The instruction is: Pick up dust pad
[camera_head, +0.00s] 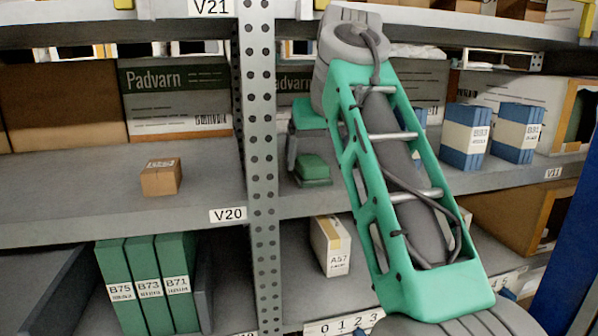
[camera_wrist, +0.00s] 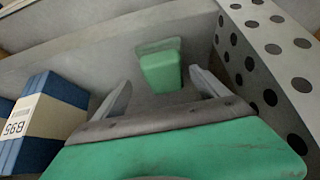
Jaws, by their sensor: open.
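The dust pad is taken to be the small green block with a grey-green base (camera_head: 312,167) on the middle shelf, just right of the perforated upright. In the wrist view the pad (camera_wrist: 161,70) lies ahead of my gripper (camera_wrist: 163,88), roughly centred between its two grey fingers. The fingers are spread apart with nothing held between them. In the head view my gripper shows only partly behind my green arm link, above and beside the pad. I cannot tell how far the fingertips are from the pad.
The perforated metal upright (camera_head: 258,150) stands close left of the pad and shows at right in the wrist view (camera_wrist: 270,60). A blue and white box marked B95 (camera_wrist: 42,118) is on the other side. A small brown box (camera_head: 161,178) sits left of the upright.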

